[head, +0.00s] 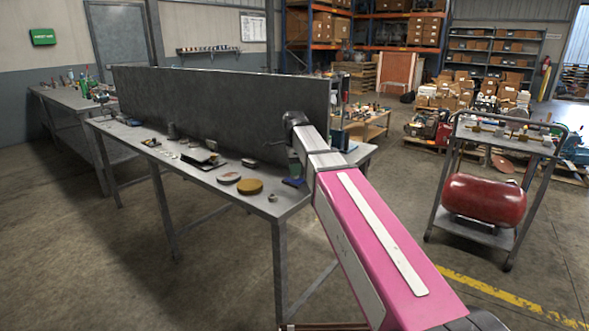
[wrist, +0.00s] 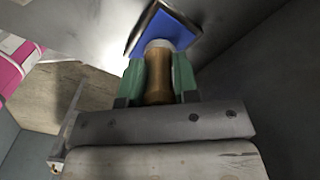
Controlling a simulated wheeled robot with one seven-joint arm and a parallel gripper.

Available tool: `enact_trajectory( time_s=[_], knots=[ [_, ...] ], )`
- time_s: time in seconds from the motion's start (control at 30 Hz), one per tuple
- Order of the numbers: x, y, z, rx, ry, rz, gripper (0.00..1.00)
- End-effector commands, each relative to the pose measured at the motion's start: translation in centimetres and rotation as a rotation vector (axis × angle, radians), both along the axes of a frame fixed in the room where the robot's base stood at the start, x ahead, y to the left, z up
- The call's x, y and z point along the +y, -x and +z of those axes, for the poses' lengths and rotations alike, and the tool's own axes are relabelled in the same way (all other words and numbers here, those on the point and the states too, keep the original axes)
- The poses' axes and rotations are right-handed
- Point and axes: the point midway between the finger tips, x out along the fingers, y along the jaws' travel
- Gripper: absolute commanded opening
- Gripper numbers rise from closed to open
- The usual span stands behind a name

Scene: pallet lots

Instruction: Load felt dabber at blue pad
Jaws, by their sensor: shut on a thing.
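In the wrist view my gripper (wrist: 159,76) has green fingers shut on the felt dabber (wrist: 158,82), on its brown wooden handle. The dabber's pale felt end points at the blue pad (wrist: 168,32), which lies in a dark-rimmed tray. The felt end overlaps the near part of the pad in the picture; I cannot tell whether they touch. In the head view the blue pad (head: 293,182) lies near the right end of the grey workbench (head: 215,186). My arm hides most of the gripper there, and the dabber cannot be made out.
A tall dark panel (head: 220,105) stands along the back of the bench. Round discs, one tan (head: 249,187), and a small metal nut (head: 272,198) lie left of the pad. Several small items lie further left. A cart with a red tank (head: 484,200) stands at right.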

Motion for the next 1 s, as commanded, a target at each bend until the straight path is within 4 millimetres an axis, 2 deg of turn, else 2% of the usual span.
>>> enact_trajectory(
  time_s=[1.0],
  knots=[
    [0.00,0.00,-0.80,0.000,0.000,0.000,0.04]
  ],
)
